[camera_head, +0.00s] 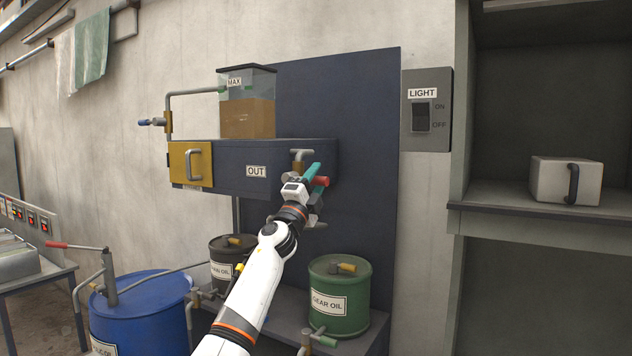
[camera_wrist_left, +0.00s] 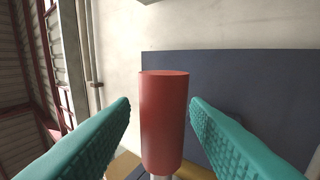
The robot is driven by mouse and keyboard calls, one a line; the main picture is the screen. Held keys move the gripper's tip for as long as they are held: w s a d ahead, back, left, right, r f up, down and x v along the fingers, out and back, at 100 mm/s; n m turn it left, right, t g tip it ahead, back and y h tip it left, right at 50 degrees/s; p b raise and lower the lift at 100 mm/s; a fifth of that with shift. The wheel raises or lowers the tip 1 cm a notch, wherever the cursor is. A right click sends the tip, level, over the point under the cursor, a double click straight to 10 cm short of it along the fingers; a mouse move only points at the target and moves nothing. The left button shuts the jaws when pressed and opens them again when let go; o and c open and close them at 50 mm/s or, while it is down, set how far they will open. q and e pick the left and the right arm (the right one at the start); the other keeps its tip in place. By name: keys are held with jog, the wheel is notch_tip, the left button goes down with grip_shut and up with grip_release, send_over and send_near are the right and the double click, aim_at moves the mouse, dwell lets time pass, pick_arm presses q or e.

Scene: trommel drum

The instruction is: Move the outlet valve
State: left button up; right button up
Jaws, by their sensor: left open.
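The outlet valve's red cylindrical handle (camera_head: 320,181) sticks out beside the pipe at the right end of the dark blue box marked OUT (camera_head: 220,170). It also stands upright in the middle of the left wrist view (camera_wrist_left: 164,120). My left gripper (camera_head: 313,185) is open at the handle. Its two teal fingers lie on either side of the handle in the wrist view, with a gap showing on each side. The valve's body is mostly hidden behind the gripper in the head view. My right gripper is not in view.
A clear tank of brown liquid (camera_head: 247,117) marked MAX sits on the box. A green gear oil drum (camera_head: 340,300), a dark oil drum (camera_head: 229,262) and a blue barrel (camera_head: 140,310) stand below. A light switch (camera_head: 421,117) and shelf (camera_head: 540,213) are at right.

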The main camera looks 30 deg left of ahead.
pick_arm(q)
jog(key=shift+s+a+f, duration=0.1)
jog(key=shift+s+f, duration=0.1)
jog(key=shift+s, duration=0.05)
jog(key=b+v, duration=0.2)
jog(key=v, duration=0.9)
jog(key=shift+s, duration=0.2)
